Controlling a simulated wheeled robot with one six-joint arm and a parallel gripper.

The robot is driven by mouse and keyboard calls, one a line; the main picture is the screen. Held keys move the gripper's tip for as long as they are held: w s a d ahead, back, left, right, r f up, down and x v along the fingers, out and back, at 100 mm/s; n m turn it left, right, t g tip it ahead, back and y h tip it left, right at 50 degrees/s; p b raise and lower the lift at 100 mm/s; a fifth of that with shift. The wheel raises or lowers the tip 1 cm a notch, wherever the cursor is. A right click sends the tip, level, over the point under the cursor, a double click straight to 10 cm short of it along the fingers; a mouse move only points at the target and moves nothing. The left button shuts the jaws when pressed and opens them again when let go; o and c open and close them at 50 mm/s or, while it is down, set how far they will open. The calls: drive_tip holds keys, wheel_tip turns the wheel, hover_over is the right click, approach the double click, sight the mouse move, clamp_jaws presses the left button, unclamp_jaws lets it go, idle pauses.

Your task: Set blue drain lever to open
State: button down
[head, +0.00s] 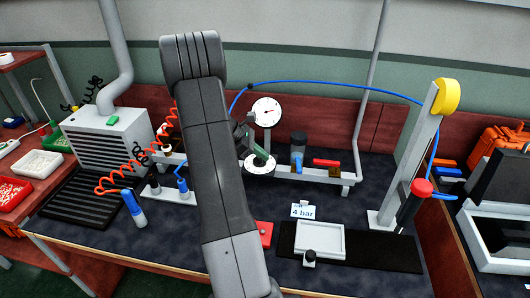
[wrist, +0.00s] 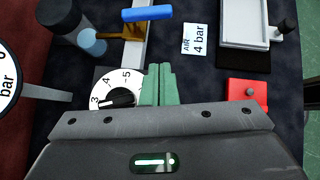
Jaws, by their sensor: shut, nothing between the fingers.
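The blue drain lever (head: 297,160) sits at the front of the filter with the dark top, right of my gripper in the head view. In the wrist view the blue lever (wrist: 148,14) is a bar on a brass-coloured mount at the top, pointing across the picture. My gripper's green fingers (wrist: 158,84) are shut and empty. They are beside the white numbered dial (wrist: 115,88) and apart from the lever. In the head view my gripper (head: 258,158) is over the dial, left of the lever. I see no open or closed marking.
A pressure gauge (head: 266,111) stands behind the dial. A red lever (head: 326,162) is right of the blue one. A "4 bar" card (head: 303,211), a clamp tray (head: 320,240) and a red box (wrist: 247,91) lie nearer. A yellow-capped post (head: 410,160) stands at right.

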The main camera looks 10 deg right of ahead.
sight(301, 169)
drive_tip(key=d+f+p, duration=0.2)
drive_tip(key=d+f, duration=0.3)
drive_tip(key=d, duration=0.4)
drive_tip(key=shift+s, duration=0.45)
drive_tip(key=shift+s+d+f+n+t+b, duration=0.2)
drive_tip(key=shift+n+t+b, duration=0.35)
drive_tip(key=shift+b, duration=0.5)
drive_tip(key=d+n+t+b, duration=0.1)
drive_tip(key=n+b, duration=0.1)
drive_tip(key=b, duration=0.1)
drive_tip(key=s+d+n+t+y+b, duration=0.1)
drive_tip(key=n+t+b, duration=0.1)
drive_tip(key=b, duration=0.1)
drive_tip(key=d+n+t+b, duration=0.1)
drive_tip(key=n+b, duration=0.1)
drive_tip(key=b, duration=0.1)
drive_tip(key=shift+s+d+n+t, duration=0.15)
drive_tip(key=shift+s+n+t, duration=0.1)
drive_tip(key=shift+t, duration=0.1)
drive_tip(key=shift+d+r+b, duration=0.15)
drive_tip(key=shift+b, duration=0.3)
drive_tip(key=shift+d, duration=0.15)
